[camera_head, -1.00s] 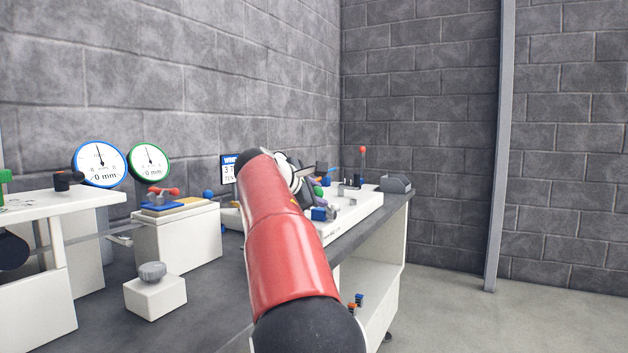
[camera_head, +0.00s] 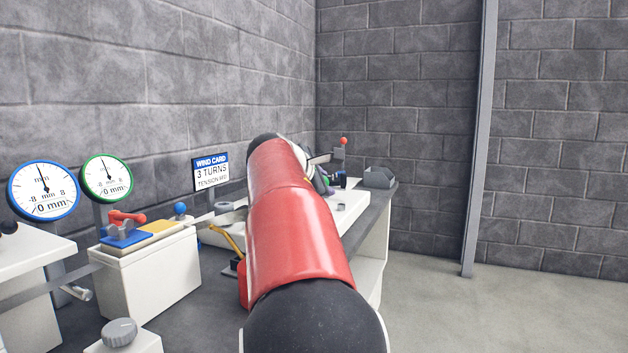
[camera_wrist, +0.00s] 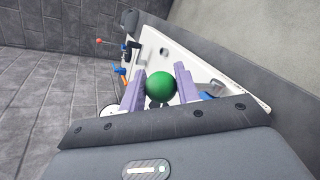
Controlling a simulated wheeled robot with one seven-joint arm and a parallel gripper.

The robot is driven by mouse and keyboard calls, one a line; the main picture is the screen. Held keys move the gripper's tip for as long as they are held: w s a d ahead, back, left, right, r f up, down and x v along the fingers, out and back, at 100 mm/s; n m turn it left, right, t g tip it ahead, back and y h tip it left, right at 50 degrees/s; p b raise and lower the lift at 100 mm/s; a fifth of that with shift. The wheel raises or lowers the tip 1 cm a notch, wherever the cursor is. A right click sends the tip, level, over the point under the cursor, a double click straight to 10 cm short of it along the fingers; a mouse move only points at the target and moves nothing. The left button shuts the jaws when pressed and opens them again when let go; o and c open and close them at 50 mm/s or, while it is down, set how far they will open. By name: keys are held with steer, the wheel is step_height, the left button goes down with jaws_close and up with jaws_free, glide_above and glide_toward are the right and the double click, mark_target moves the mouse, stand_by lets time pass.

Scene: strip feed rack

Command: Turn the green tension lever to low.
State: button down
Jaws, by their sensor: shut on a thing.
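The green ball knob (camera_wrist: 160,86) of the tension lever sits between the two purple fingers of my gripper (camera_wrist: 160,92) in the wrist view. The fingers are shut on the knob from both sides. The lever's shaft is hidden behind the knob, so I cannot tell its setting. In the head view my red arm covers most of the gripper, and a bit of green (camera_head: 326,179) shows beside it. The white panel (camera_head: 350,211) lies under the gripper.
A red-tipped lever (camera_head: 343,141) stands beyond the gripper. A grey block (camera_head: 379,177) sits at the bench's far end. The wind card (camera_head: 211,172) reads 3 TURNS. A white box (camera_head: 150,272) with a red lever and two dials stand on the left. Open floor lies right.

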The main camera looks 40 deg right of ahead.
steer(key=shift+w+d+y, duration=0.15)
steer(key=shift+w+y, duration=0.25)
steer(key=c, duration=1)
jaws_free()
steer(key=shift+w+f, duration=0.1)
steer(key=shift+c, duration=0.2)
steer(key=v, duration=0.7)
steer(key=shift+a+r, duration=0.25)
steer(key=shift+a, duration=0.05)
steer(key=shift+c, duration=0.4)
